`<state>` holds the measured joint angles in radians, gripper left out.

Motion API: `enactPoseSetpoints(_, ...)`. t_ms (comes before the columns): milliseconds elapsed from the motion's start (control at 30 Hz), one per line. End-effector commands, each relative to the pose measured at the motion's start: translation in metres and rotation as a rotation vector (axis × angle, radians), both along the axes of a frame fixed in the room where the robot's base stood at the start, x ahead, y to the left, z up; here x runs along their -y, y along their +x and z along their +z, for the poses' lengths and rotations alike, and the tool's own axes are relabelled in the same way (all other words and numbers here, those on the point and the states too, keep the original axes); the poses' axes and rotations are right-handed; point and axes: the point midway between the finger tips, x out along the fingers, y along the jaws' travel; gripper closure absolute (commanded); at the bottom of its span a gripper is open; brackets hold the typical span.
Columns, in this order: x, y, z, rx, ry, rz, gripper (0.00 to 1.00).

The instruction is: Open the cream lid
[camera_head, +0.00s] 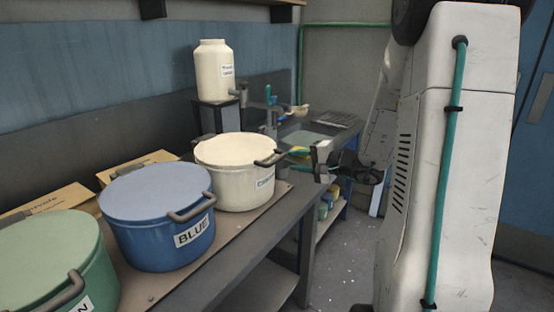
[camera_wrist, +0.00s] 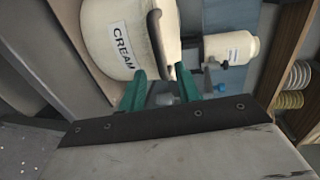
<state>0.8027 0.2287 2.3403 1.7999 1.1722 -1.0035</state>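The cream pot (camera_head: 240,187) stands on the bench, marked with a label that reads CREAM in the wrist view (camera_wrist: 98,35). Its pale lid (camera_head: 238,149) lies flat on top and looks closed. A dark curved handle (camera_head: 270,159) sticks out at the lid's right front edge; it also shows in the wrist view (camera_wrist: 154,32). My gripper (camera_head: 290,151) is just right of this handle. In the wrist view its two teal fingers (camera_wrist: 161,70) are apart, with the handle's end near the gap between the tips. Whether they touch it is unclear.
A blue pot (camera_head: 160,237) and a green pot (camera_head: 45,275) stand left of the cream pot along the bench. A cream jar (camera_head: 212,72) sits on a raised stand behind. Cardboard boxes (camera_head: 137,166) lie behind the pots. Open floor (camera_head: 345,250) shows right of the bench.

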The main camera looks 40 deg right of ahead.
Motion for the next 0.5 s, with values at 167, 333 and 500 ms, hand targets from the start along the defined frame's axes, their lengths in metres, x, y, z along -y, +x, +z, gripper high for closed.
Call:
enactPoseSetpoints(167,-0.001,0.018,-0.006,0.004,0.001,-0.014,0.67)
enactPoseSetpoints(333,-0.011,0.044,-0.012,0.003,0.003,-0.014,0.67)
enactPoseSetpoints(500,-0.018,0.064,-0.016,0.004,0.002,-0.013,0.67)
